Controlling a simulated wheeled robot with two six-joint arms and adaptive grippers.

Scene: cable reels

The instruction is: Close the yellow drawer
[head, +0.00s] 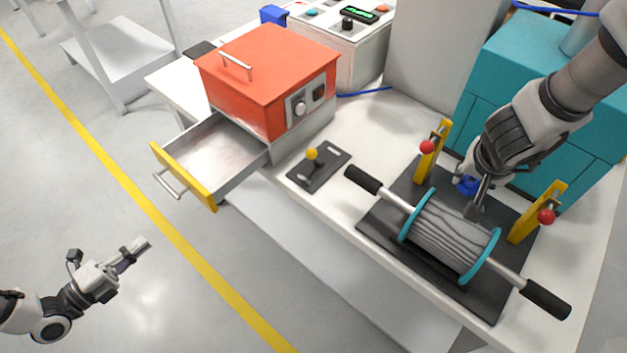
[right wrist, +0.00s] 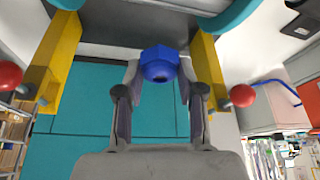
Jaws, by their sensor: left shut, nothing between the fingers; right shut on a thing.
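The yellow drawer (head: 183,174) stands pulled out from the grey base below the orange box, toward the lower left in the head view. Its front is yellow with a metal bar handle (head: 168,184), and its grey tray looks empty. My left gripper (head: 136,250) is shut and empty, apart from the drawer and below it in the picture, with floor behind it. My right gripper (head: 474,196) is shut on a blue hexagonal piece (right wrist: 158,64) behind the cable reel. The piece partly shows in the head view (head: 466,185).
The cable reel (head: 448,234) lies on a black plate between yellow posts (head: 434,148) with red knobs. A black lever panel (head: 319,168) sits between drawer and reel. The orange box (head: 268,78) stands above the drawer. The floor before the drawer front is clear.

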